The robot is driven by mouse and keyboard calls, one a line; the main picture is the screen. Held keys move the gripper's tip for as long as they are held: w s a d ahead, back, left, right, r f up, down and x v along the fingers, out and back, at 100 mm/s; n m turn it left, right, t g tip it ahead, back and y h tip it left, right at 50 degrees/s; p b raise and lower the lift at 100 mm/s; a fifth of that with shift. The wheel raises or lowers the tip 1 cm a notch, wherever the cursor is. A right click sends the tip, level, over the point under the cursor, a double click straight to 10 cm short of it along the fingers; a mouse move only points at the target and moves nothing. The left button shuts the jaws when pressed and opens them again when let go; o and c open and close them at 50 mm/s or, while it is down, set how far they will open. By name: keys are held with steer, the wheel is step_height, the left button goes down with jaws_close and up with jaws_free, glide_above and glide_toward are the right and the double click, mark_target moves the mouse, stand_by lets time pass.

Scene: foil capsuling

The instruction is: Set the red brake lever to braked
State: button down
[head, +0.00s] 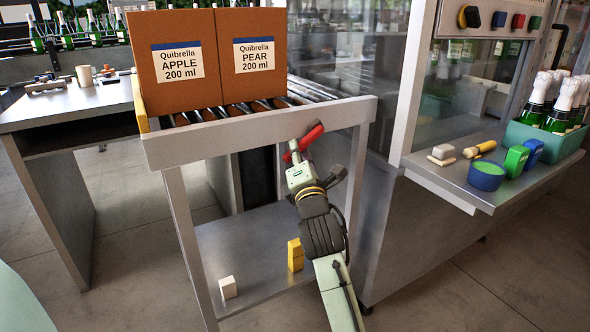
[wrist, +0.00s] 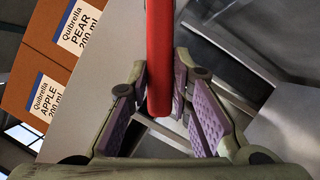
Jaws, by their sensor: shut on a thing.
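The red brake lever (head: 306,140) is at the front beam of the roller stand, near its right end, and slants up to the right in the head view. In the wrist view the red lever (wrist: 159,60) runs down between the two purple-padded fingers. My gripper (head: 297,160) is at the lever's lower part and is shut on it; in the wrist view my gripper (wrist: 165,95) has a finger on each side of the red bar. The lever's pivot is hidden. I cannot tell from its tilt whether it is braked.
Two brown cartons, APPLE (head: 177,87) and PEAR (head: 254,80), stand on the rollers behind the front beam (head: 230,135). A yellow block (head: 295,254) and a white block (head: 228,287) sit on the lower shelf.

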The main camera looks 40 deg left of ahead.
steer(key=shift+w+d+f+n+g+y+b, duration=0.2)
steer(key=shift+w+f+n+g+y+b, duration=0.3)
steer(key=shift+n+b, duration=1.1)
steer(key=shift+w+d+f+n+g+y+b, duration=0.2)
steer(key=shift+w+f+n+y+b, duration=0.45)
steer(key=shift+n+b, duration=1)
steer(key=shift+w+d+f+n+g+y+b, duration=0.3)
steer(key=shift+w+f+n+y+b, duration=0.3)
steer(key=shift+n+b, duration=1)
steer(key=shift+r+m+b, duration=0.1)
steer(key=shift+m+b, duration=0.25)
steer(key=shift+b, duration=0.1)
steer(key=c, duration=1.4)
jaws_free()
steer(key=shift+c, duration=0.2)
steer(key=v, duration=1.2)
